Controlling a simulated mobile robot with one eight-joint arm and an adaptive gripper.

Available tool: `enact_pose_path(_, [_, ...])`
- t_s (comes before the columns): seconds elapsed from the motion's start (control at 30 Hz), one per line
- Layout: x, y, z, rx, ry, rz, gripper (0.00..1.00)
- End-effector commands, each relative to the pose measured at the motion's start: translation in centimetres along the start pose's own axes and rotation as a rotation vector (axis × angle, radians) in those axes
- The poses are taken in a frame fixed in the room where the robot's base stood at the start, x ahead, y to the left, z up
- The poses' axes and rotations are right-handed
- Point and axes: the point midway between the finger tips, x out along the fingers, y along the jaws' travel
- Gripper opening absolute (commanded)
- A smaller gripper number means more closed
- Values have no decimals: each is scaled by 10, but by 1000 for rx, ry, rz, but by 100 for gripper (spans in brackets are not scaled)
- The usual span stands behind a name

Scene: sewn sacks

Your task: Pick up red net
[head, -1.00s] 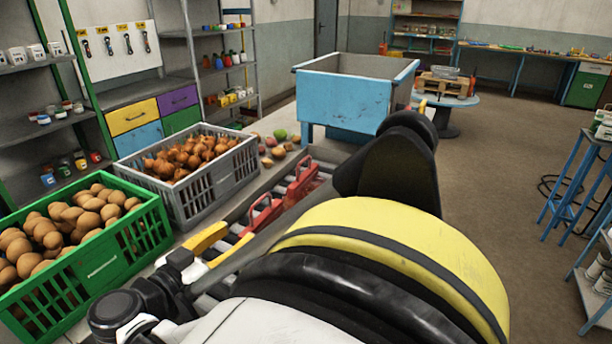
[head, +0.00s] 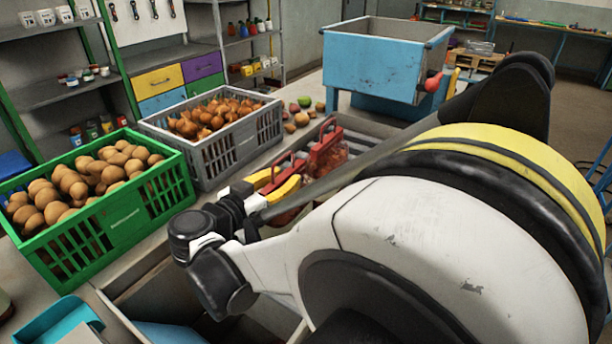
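Two red net bags with red handle-like tops lie on the conveyor-like strip beside the crates. The farther red net (head: 327,152) stands clear, with reddish mesh contents below its top. The nearer red net (head: 289,168) is partly hidden behind my gripper and arm. My gripper (head: 274,182) has yellow fingers that are spread apart, right at the near side of the nearer red net. I cannot tell whether they touch it. The lower part of the nearer net is hidden.
A green crate of potatoes (head: 135,208) and a grey crate of onions (head: 222,155) stand to the left. A blue bin (head: 370,68) stands behind. Loose fruit or vegetables (head: 301,117) lie between. An open box-like recess (head: 180,288) is in front.

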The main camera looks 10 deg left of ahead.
Motion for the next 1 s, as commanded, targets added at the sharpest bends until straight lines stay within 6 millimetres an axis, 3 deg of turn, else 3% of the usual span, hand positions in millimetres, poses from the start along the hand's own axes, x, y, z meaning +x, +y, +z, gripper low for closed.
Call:
enact_pose_path(0.03, [0,0,0,0,0,0,11])
enact_pose_path(0.07, [0,0,0,0,0,0,2])
enact_pose_path(0.1, [0,0,0,0,0,0,0])
enact_pose_path(0.67, [-1,0,-4,0,2,0,0])
enact_pose_path(1.0, [-5,0,-30,0,2,0,0])
